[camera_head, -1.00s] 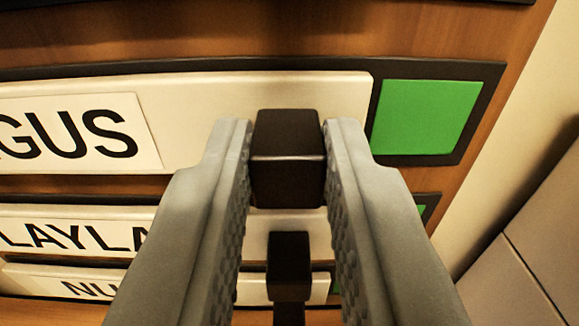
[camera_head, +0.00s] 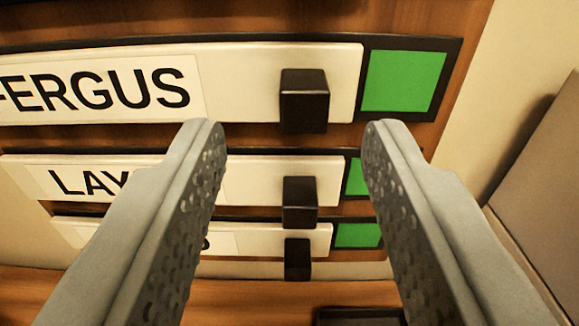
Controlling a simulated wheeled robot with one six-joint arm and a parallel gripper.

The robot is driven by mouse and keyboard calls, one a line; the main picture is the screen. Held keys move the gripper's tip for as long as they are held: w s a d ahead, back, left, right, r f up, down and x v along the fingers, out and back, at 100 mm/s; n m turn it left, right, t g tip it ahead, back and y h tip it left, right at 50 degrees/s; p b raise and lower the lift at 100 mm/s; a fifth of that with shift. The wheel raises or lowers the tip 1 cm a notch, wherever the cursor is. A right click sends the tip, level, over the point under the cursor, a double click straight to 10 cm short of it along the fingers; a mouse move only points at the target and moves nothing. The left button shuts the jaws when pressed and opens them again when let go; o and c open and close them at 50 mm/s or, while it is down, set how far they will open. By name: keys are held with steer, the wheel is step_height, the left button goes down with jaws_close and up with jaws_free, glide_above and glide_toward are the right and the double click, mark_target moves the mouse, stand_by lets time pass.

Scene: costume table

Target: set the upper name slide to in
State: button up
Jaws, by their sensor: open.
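The upper name slide (camera_head: 240,70) is a cream plate labelled FERGUS, with a black block knob (camera_head: 304,103) near its right end. A green square (camera_head: 403,80) shows in its dark track just right of the plate. My gripper (camera_head: 293,128) is open and empty. Its two grey fingers stand wide apart, below and in front of the upper knob, which shows between the fingertips and apart from both. The fingers partly hide the lower slides.
Two more slides sit below: a middle one (camera_head: 250,180) starting LAY, and a lowest one (camera_head: 318,240) with its label mostly hidden. Both have black knobs and green squares at right. A pale wall (camera_head: 480,120) stands right of the wooden board.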

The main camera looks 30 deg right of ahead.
steer(key=v, duration=1.2)
steer(key=shift+s+a, duration=0.25)
steer(key=shift+s, duration=0.05)
steer(key=s+a+r+n+t+y, duration=0.2)
steer(key=s+a+y, duration=0.15)
steer(key=s, duration=0.55)
steer(key=s+a+r+n+t+y, duration=0.2)
steer(key=s+a+n+t+y, duration=0.15)
steer(key=s, duration=0.65)
steer(key=s+a+f+g+y, duration=0.1)
steer(key=s+f, duration=0.5)
steer(key=s, duration=0.3)
steer(key=s+a+f+n+g+y, duration=0.1)
steer(key=s+a+f+g+y, duration=0.1)
steer(key=s+f, duration=0.4)
steer(key=s, duration=0.3)
steer(key=shift+s+a+f, duration=0.15)
steer(key=shift+s+f, duration=0.1)
